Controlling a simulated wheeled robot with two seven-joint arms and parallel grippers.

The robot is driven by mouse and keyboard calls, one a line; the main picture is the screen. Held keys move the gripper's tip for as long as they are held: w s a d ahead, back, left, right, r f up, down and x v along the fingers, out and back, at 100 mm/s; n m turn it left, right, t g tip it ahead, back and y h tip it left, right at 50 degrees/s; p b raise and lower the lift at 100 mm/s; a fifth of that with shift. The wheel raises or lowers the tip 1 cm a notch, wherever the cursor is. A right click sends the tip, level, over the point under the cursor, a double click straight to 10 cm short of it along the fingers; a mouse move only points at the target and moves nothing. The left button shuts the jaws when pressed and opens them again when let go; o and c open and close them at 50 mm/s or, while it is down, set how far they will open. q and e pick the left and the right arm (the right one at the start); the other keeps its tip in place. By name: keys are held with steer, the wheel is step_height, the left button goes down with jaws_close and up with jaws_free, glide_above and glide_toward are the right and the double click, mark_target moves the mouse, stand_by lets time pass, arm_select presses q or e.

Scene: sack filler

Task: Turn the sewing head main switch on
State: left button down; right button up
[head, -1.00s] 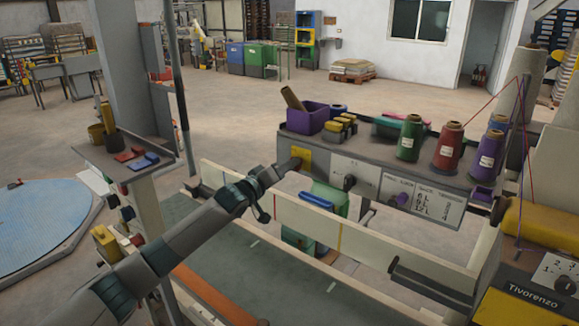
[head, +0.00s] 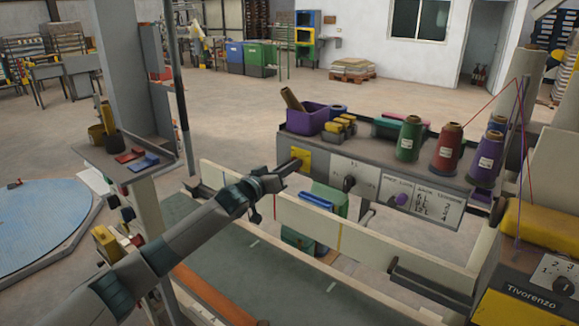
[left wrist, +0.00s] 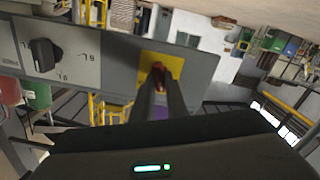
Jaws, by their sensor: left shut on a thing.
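The main switch is a red knob (left wrist: 158,74) on a yellow plate (head: 301,157) at the left end of the grey control panel; in the head view the knob is hidden by the gripper. My left gripper (head: 296,165) reaches the plate from the lower left. In the left wrist view its two fingers (left wrist: 158,84) are closed on the red knob. The knob's exact angle cannot be told. My right gripper is not in view.
A purple bin (head: 307,117) and thread cones, including a green one (head: 410,138), stand on top. A cream rail (head: 310,217) runs below the arm.

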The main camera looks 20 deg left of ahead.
arm_select(q)
steer(key=m, duration=0.4)
steer(key=m+p, duration=0.1)
steer(key=m, duration=0.8)
steer(key=shift+s+d, duration=0.1)
steer(key=shift+d, duration=0.15)
steer(key=c, duration=1.8)
jaws_free()
steer(key=shift+f, duration=0.1)
steer(key=shift+o, duration=0.2)
steer(key=shift+s, duration=0.1)
